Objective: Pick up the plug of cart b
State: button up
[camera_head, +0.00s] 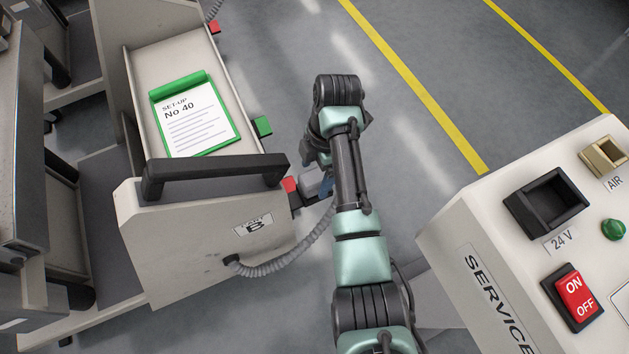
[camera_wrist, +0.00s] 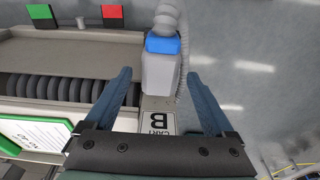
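Cart b (camera_head: 205,265) stands at the left in the head view, with its label "CART B" on the end face. Its plug (camera_head: 312,182), a grey block, sits at the cart's right side by a red marker, partly hidden by my arm. In the wrist view the plug (camera_wrist: 158,75) has a blue collar and a grey corrugated hose leading up from it. My gripper (camera_wrist: 158,76) is open, one finger on each side of the plug in that view. I cannot tell whether the plug is at fingertip depth. In the head view my gripper (camera_head: 322,168) is mostly hidden behind my arm.
The grey hose (camera_head: 290,258) loops from the cart's end face to the plug. A black handle (camera_head: 215,172) and a green clipboard (camera_head: 195,115) are on the cart. A white service panel (camera_head: 480,215) with a black 24 V socket (camera_head: 547,203) stands at the right. Floor beyond is clear.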

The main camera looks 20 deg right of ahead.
aim_at(315, 176)
grip_shut()
jog(key=shift+r, duration=0.15)
dwell(0.4)
notch_tip(315, 176, up, 13)
jog(key=p, duration=0.8)
dwell(0.3)
